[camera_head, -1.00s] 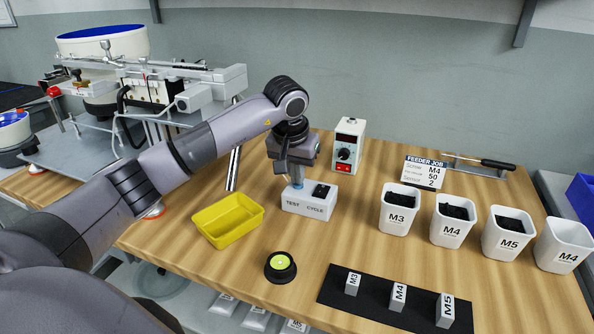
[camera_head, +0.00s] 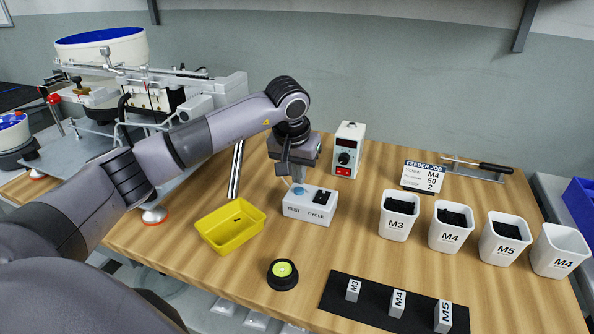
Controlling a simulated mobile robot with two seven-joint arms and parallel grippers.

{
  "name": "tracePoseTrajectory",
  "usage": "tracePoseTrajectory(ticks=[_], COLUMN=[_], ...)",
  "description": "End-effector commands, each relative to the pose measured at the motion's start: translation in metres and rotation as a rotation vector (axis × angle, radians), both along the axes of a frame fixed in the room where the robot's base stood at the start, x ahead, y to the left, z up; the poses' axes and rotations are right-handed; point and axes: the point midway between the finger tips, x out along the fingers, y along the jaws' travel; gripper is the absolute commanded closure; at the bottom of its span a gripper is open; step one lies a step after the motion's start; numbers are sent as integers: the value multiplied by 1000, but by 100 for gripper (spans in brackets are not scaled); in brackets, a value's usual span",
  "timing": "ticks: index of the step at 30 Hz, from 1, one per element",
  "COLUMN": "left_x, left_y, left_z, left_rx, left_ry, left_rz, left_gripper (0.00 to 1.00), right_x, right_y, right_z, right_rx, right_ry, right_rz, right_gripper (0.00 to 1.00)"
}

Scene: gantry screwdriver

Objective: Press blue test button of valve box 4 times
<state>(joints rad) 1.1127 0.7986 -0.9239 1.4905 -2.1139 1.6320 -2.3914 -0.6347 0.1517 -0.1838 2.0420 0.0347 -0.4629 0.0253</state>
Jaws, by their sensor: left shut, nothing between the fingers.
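The valve box (camera_head: 308,208) is a small white box marked TEST and CYCLE, standing mid-table. Its blue test button (camera_head: 298,189) is on top at the left, above the word TEST. A black switch (camera_head: 321,195) sits to the right of the button. My left gripper (camera_head: 297,179) points down just over the blue button, with its fingers shut and empty. The fingertips look slightly above the button, but I cannot tell the exact gap. My right gripper is not in view.
A yellow tray (camera_head: 232,227) lies left of the box. A black round button with a yellow-green top (camera_head: 283,273) is in front. A white control unit (camera_head: 347,149) stands behind. Several white screw bins (camera_head: 451,229) stand to the right. The wood between them is clear.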

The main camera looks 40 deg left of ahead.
Motion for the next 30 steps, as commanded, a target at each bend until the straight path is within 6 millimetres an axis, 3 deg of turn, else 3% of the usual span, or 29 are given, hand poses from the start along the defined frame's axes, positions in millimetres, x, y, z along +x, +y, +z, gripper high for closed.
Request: tracePoseTrajectory(ticks=[1, 2, 9, 13, 19, 30], left_x=[-1, -2, -16, -22, -26, -26], left_y=[-2, -2, -5, -7, -7, -8], left_z=[17, 21, 74, 94, 108, 109], left_rx=[1, 1, 1, 1, 1, 0], left_ry=[-5, -8, -13, -13, -11, -11], left_rz=[0, 1, 1, 1, 3, 2], left_gripper=[100, 100, 100, 100, 100, 100], right_x=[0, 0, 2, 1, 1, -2], right_y=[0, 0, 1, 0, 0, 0], right_z=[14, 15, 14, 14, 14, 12], right_rx=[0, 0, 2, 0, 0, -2], right_ry=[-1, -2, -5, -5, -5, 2], right_rz=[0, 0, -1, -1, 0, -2], right_gripper=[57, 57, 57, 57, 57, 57])
